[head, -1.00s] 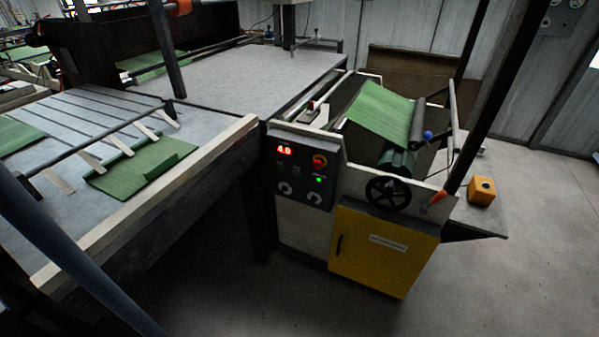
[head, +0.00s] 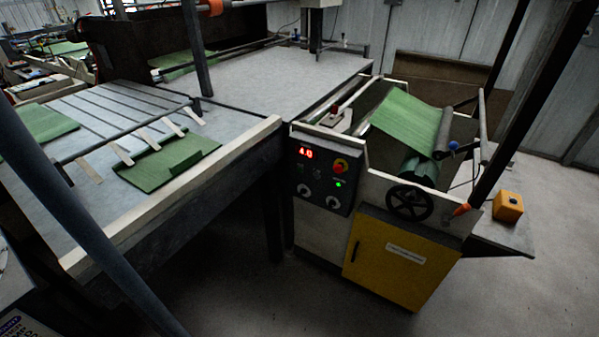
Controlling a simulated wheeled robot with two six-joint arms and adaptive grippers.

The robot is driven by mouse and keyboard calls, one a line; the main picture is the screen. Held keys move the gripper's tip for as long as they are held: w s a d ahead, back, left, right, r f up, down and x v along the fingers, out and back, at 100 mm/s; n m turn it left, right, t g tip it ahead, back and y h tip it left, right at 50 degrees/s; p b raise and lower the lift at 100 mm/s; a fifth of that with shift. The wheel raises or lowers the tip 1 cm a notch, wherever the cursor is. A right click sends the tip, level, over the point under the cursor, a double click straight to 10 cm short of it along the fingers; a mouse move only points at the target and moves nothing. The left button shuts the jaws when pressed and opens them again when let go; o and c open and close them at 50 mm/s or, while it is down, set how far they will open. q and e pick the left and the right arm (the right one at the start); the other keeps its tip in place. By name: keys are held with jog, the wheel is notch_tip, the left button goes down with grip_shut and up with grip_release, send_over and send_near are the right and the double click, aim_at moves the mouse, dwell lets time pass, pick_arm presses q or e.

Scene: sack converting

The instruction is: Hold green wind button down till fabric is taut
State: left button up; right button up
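The control panel (head: 322,178) is dark, on the front of the machine, with a red display reading 4.0. A small lit green button or lamp (head: 338,184) sits on its right side, below a red knob (head: 341,165) on a yellow base. The green fabric (head: 405,118) slopes over the machine top towards a dark roller (head: 444,132). A green roll (head: 418,170) is below it. I cannot tell how taut the fabric is. Neither of my grippers is in view, and nothing touches the panel.
A black handwheel (head: 410,203) sticks out above a yellow cabinet door (head: 385,258). A yellow box (head: 508,207) stands on the right-hand shelf. A long table (head: 240,145) with green pieces runs left. Dark slanting poles cross both sides. The floor in front is clear.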

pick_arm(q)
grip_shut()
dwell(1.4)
